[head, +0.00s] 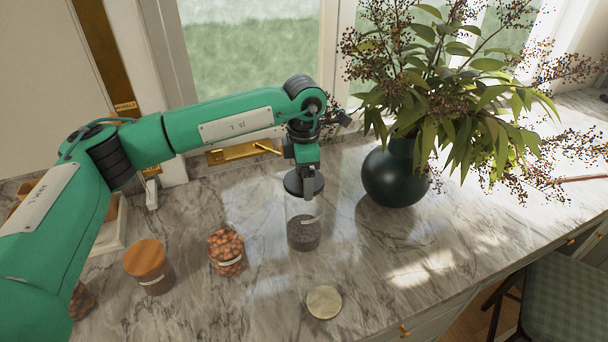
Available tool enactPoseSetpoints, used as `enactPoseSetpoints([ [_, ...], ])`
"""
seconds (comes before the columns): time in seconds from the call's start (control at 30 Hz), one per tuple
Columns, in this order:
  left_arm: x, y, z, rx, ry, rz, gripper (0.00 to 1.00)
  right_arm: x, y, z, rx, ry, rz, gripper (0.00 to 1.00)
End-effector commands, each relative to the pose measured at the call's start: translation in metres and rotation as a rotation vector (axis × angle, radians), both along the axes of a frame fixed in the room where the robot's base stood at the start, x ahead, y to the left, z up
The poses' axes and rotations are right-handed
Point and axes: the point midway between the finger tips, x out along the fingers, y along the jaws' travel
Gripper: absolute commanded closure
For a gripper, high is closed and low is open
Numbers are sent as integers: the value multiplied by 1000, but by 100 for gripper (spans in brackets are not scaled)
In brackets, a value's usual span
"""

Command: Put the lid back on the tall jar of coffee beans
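The tall glass jar of coffee beans (303,232) stands upright on the marble counter, with dark beans in its lower part and a small label. My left gripper (311,186) points down right above the jar's mouth. It appears shut on a dark round lid (292,184), which is at the top of the jar. The fingers cover part of the lid, and I cannot tell whether it touches the rim. My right gripper is not in view.
Left of the jar stand a jar of orange-brown nuts (227,252) and a wooden-lidded jar (147,262). A pale round disc (324,302) lies in front. A dark vase (394,176) with leafy branches stands close on the right. The counter's front right is clear.

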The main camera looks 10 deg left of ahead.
Motion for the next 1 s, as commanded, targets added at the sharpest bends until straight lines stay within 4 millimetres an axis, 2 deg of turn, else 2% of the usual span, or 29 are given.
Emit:
enactPoseSetpoints([
  [0.37, 0, 0, 0, 0, 0, 0, 37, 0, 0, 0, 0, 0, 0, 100],
  [0.4, 0, 0, 0, 0, 0, 0, 6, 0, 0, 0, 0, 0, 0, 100],
  [0.43, 0, 0, 0, 0, 0, 0, 0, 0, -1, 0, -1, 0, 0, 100],
  [0.8, 0, 0, 0, 0, 0, 0, 0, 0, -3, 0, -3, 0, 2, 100],
  [1.0, 0, 0, 8, 0, -1, 0, 0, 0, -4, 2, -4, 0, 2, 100],
])
